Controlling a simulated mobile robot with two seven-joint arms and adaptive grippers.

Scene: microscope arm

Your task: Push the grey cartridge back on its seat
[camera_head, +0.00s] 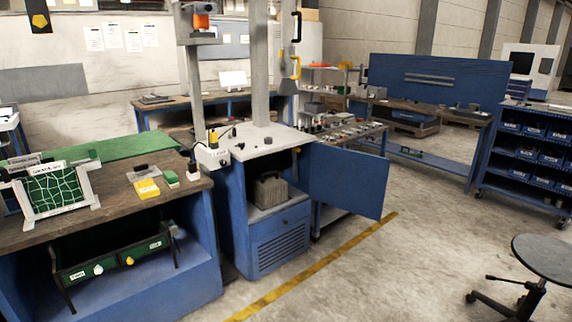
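I cannot clearly identify the grey cartridge or its seat from here. A grey box with a handle on top (269,191) stands upright inside the open blue cabinet (232,215); I cannot tell whether it is the cartridge. The cabinet's white top (258,138) carries light grey uprights, one with a head holding an orange part (201,21). A yellow handle (295,68) hangs beside the thicker upright. Small dark parts sit on the white top, too small to make out. Neither of my grippers is in view.
The cabinet's blue door (347,181) stands open to the right. A workbench (110,205) at left holds a green-netted frame (55,190) and a yellow block (147,188). A round stool (545,256) stands at right. The floor (400,270) between is clear.

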